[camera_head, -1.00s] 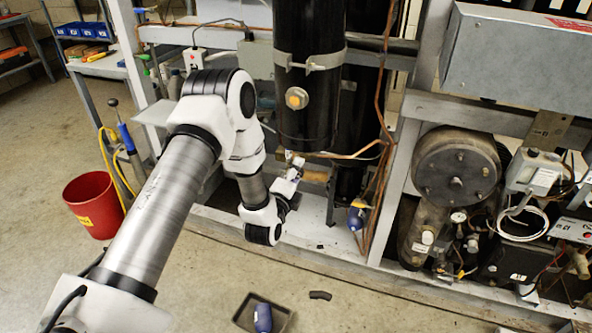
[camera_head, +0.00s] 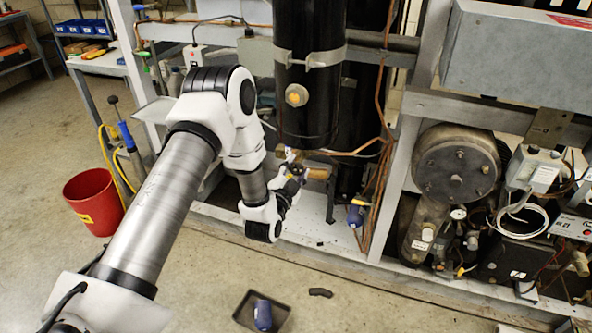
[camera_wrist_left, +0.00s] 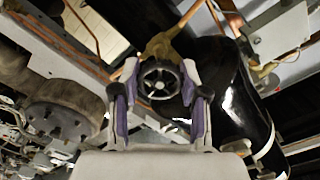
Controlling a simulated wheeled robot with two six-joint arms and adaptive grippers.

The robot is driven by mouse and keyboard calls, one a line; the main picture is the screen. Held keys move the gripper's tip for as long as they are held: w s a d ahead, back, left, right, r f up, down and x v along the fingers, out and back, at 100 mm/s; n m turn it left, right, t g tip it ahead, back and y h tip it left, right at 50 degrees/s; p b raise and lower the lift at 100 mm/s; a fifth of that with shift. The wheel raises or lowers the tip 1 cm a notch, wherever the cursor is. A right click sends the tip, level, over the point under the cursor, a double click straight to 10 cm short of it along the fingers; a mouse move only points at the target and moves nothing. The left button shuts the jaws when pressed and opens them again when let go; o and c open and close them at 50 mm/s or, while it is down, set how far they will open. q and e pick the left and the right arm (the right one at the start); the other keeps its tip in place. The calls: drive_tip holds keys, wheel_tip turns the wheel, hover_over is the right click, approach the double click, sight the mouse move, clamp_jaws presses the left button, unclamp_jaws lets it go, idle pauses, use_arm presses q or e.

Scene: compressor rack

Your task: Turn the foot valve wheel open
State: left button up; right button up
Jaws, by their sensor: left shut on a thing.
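The foot valve wheel (camera_wrist_left: 160,82) is a small black spoked handwheel on a brass valve body (camera_wrist_left: 166,46). In the left wrist view it sits between the two purple-padded fingers of my left gripper (camera_wrist_left: 159,108). In the head view the left gripper (camera_head: 293,166) is at the foot of the tall black cylinder (camera_head: 306,90), at the brass fitting below it, and the wheel is mostly hidden there. The left gripper is shut on the wheel. My right gripper is not in either view.
Copper pipes (camera_head: 383,130) run close to the right of the valve. A grey rack post (camera_head: 405,140) and a compressor (camera_head: 457,175) stand further right. A black tray (camera_head: 243,312) with a blue item lies on the floor. A red bucket (camera_head: 93,203) stands at left.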

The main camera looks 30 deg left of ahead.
use_arm(q)
drive_tip(key=n, duration=0.3)
drive_tip(key=shift+n+b, duration=0.4)
drive_tip(key=n+b, duration=0.1)
drive_tip(key=n, duration=0.2)
drive_tip(key=shift+f+n, duration=0.1)
drive_tip(key=shift+n, duration=0.2)
drive_tip(key=n+b, duration=0.2)
drive_tip(key=n, duration=0.2)
drive_tip(key=shift+n+b, duration=0.75)
drive_tip(key=shift+n, duration=1.25)
drive_tip(key=o, duration=1.2)
drive_tip(key=shift+c, duration=0.2)
